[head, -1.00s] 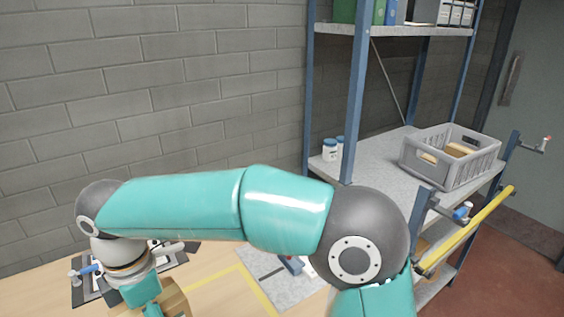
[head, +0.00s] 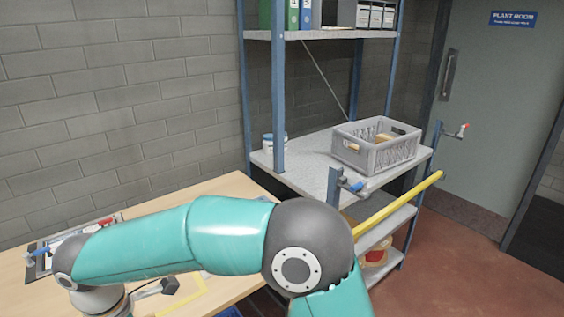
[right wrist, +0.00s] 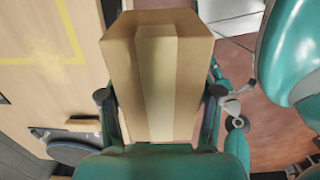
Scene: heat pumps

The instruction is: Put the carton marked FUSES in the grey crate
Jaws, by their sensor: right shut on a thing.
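In the right wrist view my right gripper (right wrist: 160,100) is shut on a brown cardboard carton (right wrist: 155,62), with one finger on each side of it. A paler tape strip runs down the carton's facing side. No marking shows on that side, so I cannot read whether it says FUSES. The grey crate (head: 352,153) stands on the metal shelf unit in the head view, with some brown items inside. My right arm crosses the lower part of the head view, and its gripper is out of that frame. My left gripper is not in view.
The shelf (head: 305,170) has free room left of the crate, with white tubs (head: 268,143) at its back left. The wooden workbench (head: 215,190) has bare room. A door (head: 490,120) stands at right.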

